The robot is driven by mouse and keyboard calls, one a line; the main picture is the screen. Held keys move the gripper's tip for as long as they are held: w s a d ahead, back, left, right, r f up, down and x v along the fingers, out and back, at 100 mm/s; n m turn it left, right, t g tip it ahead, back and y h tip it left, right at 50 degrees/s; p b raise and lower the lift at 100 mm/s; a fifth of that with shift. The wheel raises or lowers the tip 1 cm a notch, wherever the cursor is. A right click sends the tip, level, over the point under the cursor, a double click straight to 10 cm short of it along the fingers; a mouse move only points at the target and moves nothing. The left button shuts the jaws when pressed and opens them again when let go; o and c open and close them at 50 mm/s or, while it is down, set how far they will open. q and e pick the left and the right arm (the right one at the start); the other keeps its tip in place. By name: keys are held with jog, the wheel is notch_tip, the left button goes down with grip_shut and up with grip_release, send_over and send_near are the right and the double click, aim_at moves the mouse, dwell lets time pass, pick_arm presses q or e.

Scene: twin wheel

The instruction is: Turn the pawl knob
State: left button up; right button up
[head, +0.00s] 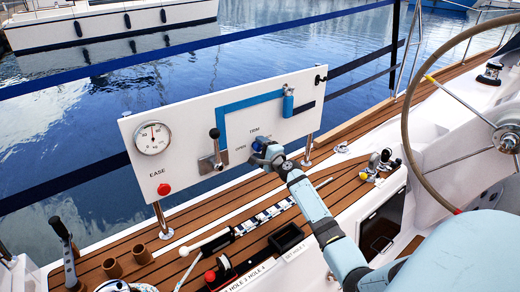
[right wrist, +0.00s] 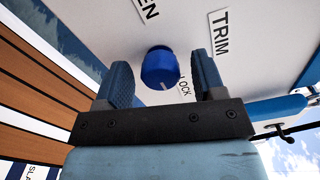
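The pawl knob (right wrist: 160,68) is a blue round knob with a small pale mark, on the white panel (head: 190,115). In the right wrist view it sits between the two blue finger pads of my right gripper (right wrist: 163,82). The fingers are apart, with a visible gap on each side of the knob. Labels ending in "EN" and reading "LOCK" and "TRIM" are near it. In the head view my right gripper (head: 262,152) is at the panel below the "TRIM" label, and hides most of the knob. My left gripper is not seen.
The panel also carries a gauge (head: 152,138), a red button (head: 164,189), a black-topped lever (head: 214,148) and a blue handle (head: 288,102). A steering wheel (head: 460,110) is at the right. Winch-like fittings (head: 380,165) stand on the deck. Water lies behind.

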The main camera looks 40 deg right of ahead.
jog(key=shift+s, duration=0.45)
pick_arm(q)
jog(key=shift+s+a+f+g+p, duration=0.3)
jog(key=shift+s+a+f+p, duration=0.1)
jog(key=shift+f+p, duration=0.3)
pick_arm(e)
jog(key=s+a, duration=0.1)
jog(key=s, duration=1.2)
jog(key=shift+a, duration=0.25)
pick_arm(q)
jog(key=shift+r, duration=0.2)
